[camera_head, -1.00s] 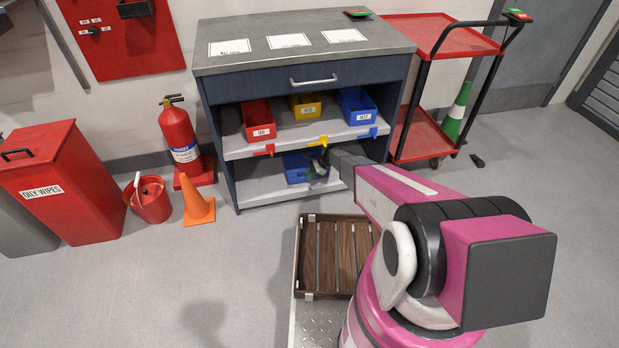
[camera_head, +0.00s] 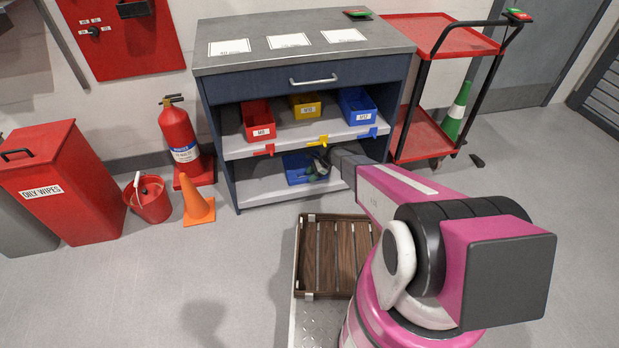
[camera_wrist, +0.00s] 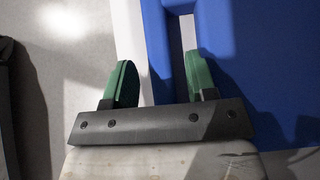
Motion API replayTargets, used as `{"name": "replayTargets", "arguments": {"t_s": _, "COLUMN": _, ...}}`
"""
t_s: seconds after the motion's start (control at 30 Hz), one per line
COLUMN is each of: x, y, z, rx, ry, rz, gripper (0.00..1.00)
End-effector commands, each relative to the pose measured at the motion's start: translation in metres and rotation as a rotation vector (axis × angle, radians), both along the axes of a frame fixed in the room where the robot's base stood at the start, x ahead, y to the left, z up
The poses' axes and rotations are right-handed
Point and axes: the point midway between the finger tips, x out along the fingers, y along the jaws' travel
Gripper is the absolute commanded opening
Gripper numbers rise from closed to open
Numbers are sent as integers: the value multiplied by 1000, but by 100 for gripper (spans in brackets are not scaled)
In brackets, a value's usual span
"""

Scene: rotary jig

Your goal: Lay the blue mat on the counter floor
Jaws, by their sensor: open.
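A flat-looking blue piece, which I take for the blue mat (camera_head: 296,168), shows at the counter's bottom level, partly hidden by my gripper (camera_head: 318,165). In the wrist view the blue mat (camera_wrist: 270,70) fills the right side and has a pale slot near its top. My gripper (camera_wrist: 161,82) is open, with two green fingers apart. The right finger overlaps the blue piece beside the slot; the left finger is over pale floor. I cannot tell whether they touch. The counter floor (camera_head: 255,190) is the pale bottom shelf.
The middle shelf (camera_head: 240,146) holds a red bin (camera_head: 258,120), a yellow bin (camera_head: 305,105) and a blue bin (camera_head: 357,106) just above my gripper. A slatted wooden tray (camera_head: 322,258) lies in front. A red cart (camera_head: 425,135) stands right, an orange cone (camera_head: 197,205) left.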

Motion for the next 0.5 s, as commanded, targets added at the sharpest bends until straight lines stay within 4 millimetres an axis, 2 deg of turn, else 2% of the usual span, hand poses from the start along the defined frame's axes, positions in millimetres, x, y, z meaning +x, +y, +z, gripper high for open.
{"name": "replayTargets", "arguments": {"t_s": 0.2, "x": 8, "y": -32, "z": 29, "rx": -1, "ry": -1, "rz": -2, "gripper": 52}}
{"name": "replayTargets", "arguments": {"t_s": 0.5, "x": 27, "y": -93, "z": 26, "rx": 0, "ry": 1, "rz": -1, "gripper": 52}}
